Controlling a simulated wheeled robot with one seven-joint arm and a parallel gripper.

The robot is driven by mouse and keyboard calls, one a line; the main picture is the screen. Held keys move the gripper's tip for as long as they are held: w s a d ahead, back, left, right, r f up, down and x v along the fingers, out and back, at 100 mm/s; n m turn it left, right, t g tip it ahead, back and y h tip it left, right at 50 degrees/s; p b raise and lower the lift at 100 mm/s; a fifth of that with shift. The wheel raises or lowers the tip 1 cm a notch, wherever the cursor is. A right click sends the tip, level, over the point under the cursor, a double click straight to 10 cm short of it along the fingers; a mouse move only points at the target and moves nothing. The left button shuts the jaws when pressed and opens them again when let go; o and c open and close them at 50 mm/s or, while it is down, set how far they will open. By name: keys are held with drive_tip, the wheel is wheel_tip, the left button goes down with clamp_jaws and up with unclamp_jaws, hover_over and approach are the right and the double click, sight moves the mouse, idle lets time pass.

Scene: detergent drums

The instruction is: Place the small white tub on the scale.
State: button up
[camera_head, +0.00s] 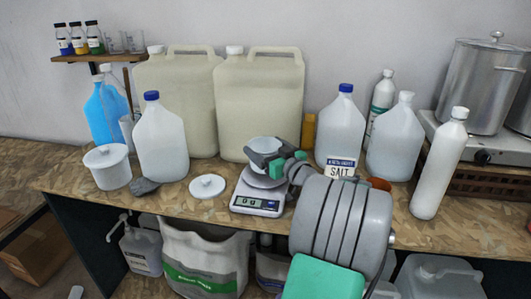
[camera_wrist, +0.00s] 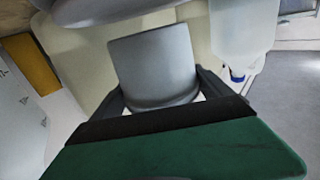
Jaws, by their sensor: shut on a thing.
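The small white tub (camera_head: 266,144) is between the fingers of my gripper (camera_head: 268,161), over the pan of the scale (camera_head: 256,207). My gripper is shut on it. In the wrist view, the tub (camera_wrist: 152,62) looks grey and fills the space between the two dark fingers of my gripper (camera_wrist: 160,92). The fingers hide the tub's lower part in the head view, so I cannot tell whether it touches the pan. The scale's display is lit, but its digits are too small to read surely.
A round white lid (camera_head: 207,186) and a dark scoop (camera_head: 145,186) lie left of the scale. A lidded white bucket (camera_head: 108,168) stands farther left. Large beige canisters (camera_head: 259,105) stand behind, and a salt container (camera_head: 341,167) and white jugs (camera_head: 395,140) stand to the right.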

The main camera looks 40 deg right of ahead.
drive_tip(key=shift+f, duration=0.9)
drive_tip(key=shift+f+b, duration=0.25)
drive_tip(key=shift+b, duration=0.1)
drive_tip(key=o, duration=1.1)
drive_tip(key=shift+r, duration=0.1)
drive_tip(key=shift+r+p, duration=0.35)
drive_tip(key=shift+p, duration=0.2)
drive_tip(key=shift+s+a+f+b, duration=0.1)
drive_tip(key=shift+s+a+b, duration=0.25)
drive_tip(key=shift+s, duration=1.65)
drive_tip(key=shift+s+a+f+b, duration=0.15)
drive_tip(key=shift+s+b, duration=0.35)
drive_tip(key=shift+s, duration=1.5)
drive_tip(key=shift+s+a+r+b, duration=0.1)
drive_tip(key=shift+s+a+b, duration=0.3)
drive_tip(key=shift+s, duration=1.6)
